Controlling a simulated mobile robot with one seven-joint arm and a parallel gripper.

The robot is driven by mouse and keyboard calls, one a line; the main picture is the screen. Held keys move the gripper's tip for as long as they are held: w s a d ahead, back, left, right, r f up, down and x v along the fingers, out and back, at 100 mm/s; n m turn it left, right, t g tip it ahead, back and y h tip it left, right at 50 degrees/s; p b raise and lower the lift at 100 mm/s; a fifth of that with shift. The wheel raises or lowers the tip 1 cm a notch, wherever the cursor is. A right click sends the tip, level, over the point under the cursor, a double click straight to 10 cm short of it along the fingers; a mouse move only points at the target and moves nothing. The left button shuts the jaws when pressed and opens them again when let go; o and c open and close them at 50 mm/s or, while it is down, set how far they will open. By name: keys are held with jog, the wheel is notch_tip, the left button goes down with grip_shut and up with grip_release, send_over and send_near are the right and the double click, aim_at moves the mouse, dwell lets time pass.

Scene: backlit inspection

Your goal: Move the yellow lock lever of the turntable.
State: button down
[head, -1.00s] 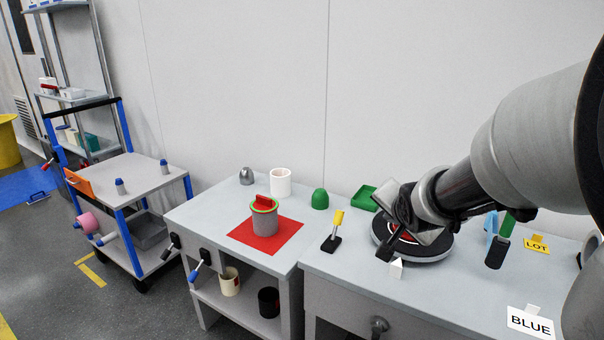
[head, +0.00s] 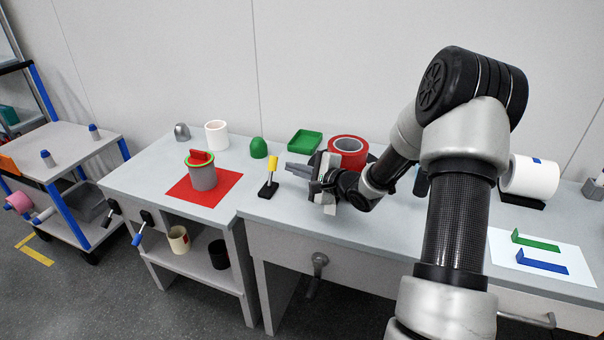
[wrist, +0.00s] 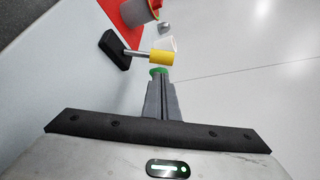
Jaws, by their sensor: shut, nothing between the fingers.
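The lock lever has a yellow grip (head: 272,163) on a thin stem rising from a black base (head: 268,191), near the front left of the right-hand table. In the wrist view its yellow grip (wrist: 161,58) lies just beyond my fingertips. My gripper (head: 290,168) is shut and empty, pointing left, with its tips just right of the grip. I cannot tell whether they touch it. The shut fingers also show in the wrist view (wrist: 159,78). The turntable is mostly hidden behind my arm; a red ring-shaped part (head: 348,146) shows above my wrist.
A green tray (head: 305,143) and a green dome (head: 258,148) stand behind the lever. To the left, a grey cylinder with a red handle (head: 203,177) stands on a red mat (head: 227,193). A white cup (head: 216,135) is behind it. Bare tabletop lies in front of my gripper.

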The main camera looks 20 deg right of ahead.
aim_at(272, 171)
jog(key=shift+b+x, duration=0.4)
jog(key=shift+x, duration=1.8)
